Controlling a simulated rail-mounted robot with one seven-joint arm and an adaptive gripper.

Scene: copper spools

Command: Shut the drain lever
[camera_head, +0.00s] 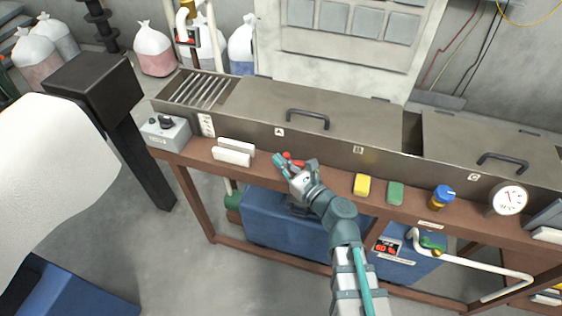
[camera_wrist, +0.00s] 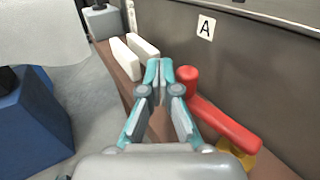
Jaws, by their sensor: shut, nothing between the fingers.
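The red drain lever (camera_wrist: 225,125) runs from a brass valve body (camera_wrist: 240,158) at lower right toward a raised knob at its upper left end, in front of the tank wall below label A. In the head view only a little red of the lever (camera_head: 293,158) shows, as my gripper partly covers it. My gripper (camera_head: 279,160) is shut and empty. In the wrist view its teal fingertips (camera_wrist: 159,68) are together just left of the knob, very close to it. I cannot tell whether they touch.
The lever is above a narrow brown ledge (camera_wrist: 118,64). White blocks (camera_head: 232,154) and a grey switch box (camera_head: 165,133) stand left on it. Yellow (camera_head: 362,185) and green (camera_head: 396,193) blocks and a blue-capped jar (camera_head: 442,198) stand right. The metal tank (camera_head: 240,128) rises behind.

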